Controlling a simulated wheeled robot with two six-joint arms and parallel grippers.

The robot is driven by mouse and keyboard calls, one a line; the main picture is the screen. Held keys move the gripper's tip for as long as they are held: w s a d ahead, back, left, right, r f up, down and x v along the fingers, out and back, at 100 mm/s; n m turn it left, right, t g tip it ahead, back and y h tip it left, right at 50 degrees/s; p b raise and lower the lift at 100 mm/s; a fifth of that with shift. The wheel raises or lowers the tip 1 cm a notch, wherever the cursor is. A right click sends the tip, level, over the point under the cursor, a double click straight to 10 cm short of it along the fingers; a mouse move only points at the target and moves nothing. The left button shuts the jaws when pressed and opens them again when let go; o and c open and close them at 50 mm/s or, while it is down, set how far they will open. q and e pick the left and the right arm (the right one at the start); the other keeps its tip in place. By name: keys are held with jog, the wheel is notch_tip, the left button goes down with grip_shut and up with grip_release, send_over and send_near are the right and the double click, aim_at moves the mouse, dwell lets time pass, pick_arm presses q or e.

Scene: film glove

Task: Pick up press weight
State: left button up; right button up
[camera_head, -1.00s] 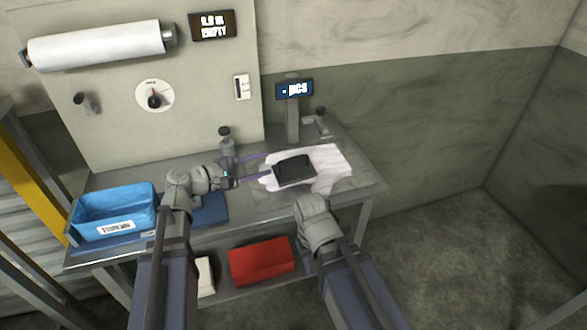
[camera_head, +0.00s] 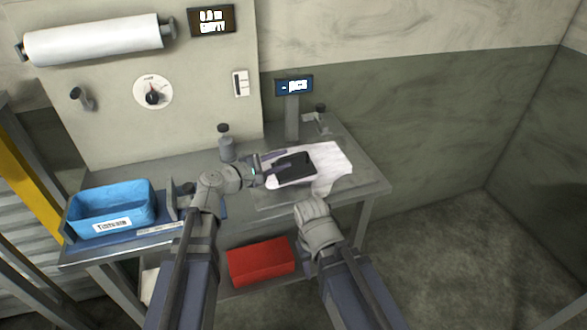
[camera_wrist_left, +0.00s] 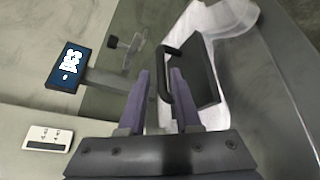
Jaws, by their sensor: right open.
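The press weight (camera_head: 295,166) is a dark flat block lying on a white sheet-like item (camera_head: 335,160) on the bench. In the left wrist view the weight (camera_wrist_left: 206,82) shows a raised dark handle. My left gripper (camera_head: 275,165) is at the weight's left edge, its fingers reaching over it. In the left wrist view my left gripper (camera_wrist_left: 160,85) has its fingers apart, with the handle close to the right finger; whether they touch is unclear. My right gripper (camera_head: 312,208) hangs in front of the bench's front edge, apart from the weight; its fingertips are hidden.
A blue bin (camera_head: 112,208) stands at the bench's left end. A small display on a post (camera_head: 294,86) and a grey knobbed post (camera_head: 226,145) stand behind. A red box (camera_head: 262,262) is on the lower shelf.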

aim_at(290, 157)
pick_arm(q)
jog(key=shift+b+x, duration=0.65)
jog(key=shift+x, duration=2.15)
jog(key=shift+f, duration=0.1)
jog(key=shift+c, duration=0.2)
grip_shut()
